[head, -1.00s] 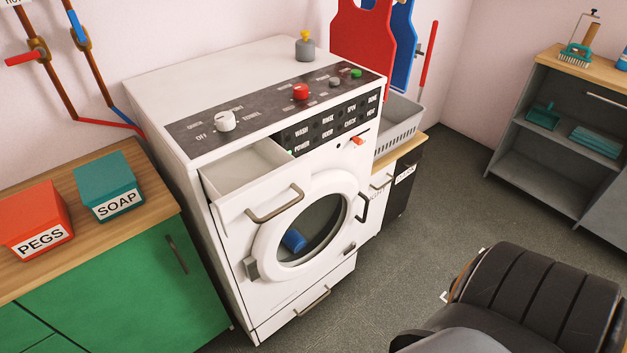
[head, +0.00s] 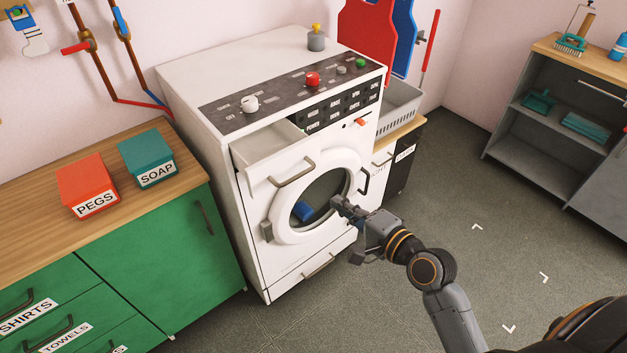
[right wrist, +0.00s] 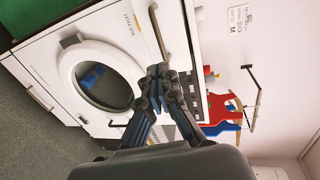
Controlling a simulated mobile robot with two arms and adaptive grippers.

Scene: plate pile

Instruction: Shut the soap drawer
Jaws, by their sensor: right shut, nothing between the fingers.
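The soap drawer (head: 272,146) is the white drawer at the upper left of the washing machine's front (head: 262,240). It stands pulled out, with its hollow inside showing and a bar handle (head: 291,174) on its front. My right gripper (head: 340,203) is shut and empty. In the head view it overlaps the right part of the round door, below and to the right of the drawer. In the right wrist view the closed fingers (right wrist: 160,71) appear below the drawer handle (right wrist: 160,32), apart from it in the picture. My left gripper is not in view.
The round door (head: 277,228) is shut, with a blue item (head: 303,210) behind its glass. A green cabinet (head: 160,262) with a wooden top stands left, bearing a SOAP box (head: 146,155) and a PEGS box (head: 86,185). The floor (head: 470,195) to the right is open.

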